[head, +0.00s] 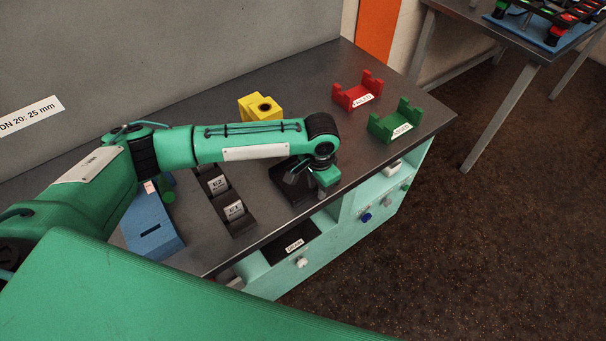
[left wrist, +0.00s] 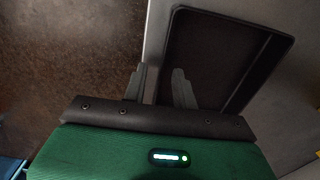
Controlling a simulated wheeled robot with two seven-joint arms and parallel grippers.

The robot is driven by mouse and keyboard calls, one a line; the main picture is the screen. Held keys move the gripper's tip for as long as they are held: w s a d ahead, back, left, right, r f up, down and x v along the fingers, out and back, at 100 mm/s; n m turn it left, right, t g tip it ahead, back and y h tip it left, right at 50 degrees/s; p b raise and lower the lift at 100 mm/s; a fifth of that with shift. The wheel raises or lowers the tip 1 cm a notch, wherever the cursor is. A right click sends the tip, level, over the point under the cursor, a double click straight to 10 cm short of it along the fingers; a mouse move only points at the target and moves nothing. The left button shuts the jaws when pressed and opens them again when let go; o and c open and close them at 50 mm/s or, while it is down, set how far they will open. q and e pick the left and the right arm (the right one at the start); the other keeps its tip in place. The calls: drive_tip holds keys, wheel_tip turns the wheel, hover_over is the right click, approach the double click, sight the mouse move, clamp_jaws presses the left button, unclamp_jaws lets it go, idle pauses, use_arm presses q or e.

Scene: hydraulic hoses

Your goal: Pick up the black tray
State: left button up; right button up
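The black tray (head: 286,187) lies at the front edge of the grey bench, partly hidden behind my left wrist in the head view. In the left wrist view the tray (left wrist: 267,72) is an empty, shallow box with a raised rim. My left gripper (head: 316,188) is at the tray's front side. In the left wrist view the left gripper (left wrist: 160,70) has its two fingers apart, one over the tray's inside and one outside it. The tray's near wall runs between them. I cannot tell if either finger touches it. My right gripper is not in view.
A yellow block (head: 258,107), a red holder (head: 357,92) and a green holder (head: 396,121) stand farther along the bench. Labelled grey blocks sit in a dark rack (head: 222,196) left of the tray, with a blue block (head: 152,228) beyond. Bare bench lies right of the tray.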

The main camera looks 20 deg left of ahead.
use_arm(q)
drive_tip(key=shift+f, duration=0.15)
clamp_jaws()
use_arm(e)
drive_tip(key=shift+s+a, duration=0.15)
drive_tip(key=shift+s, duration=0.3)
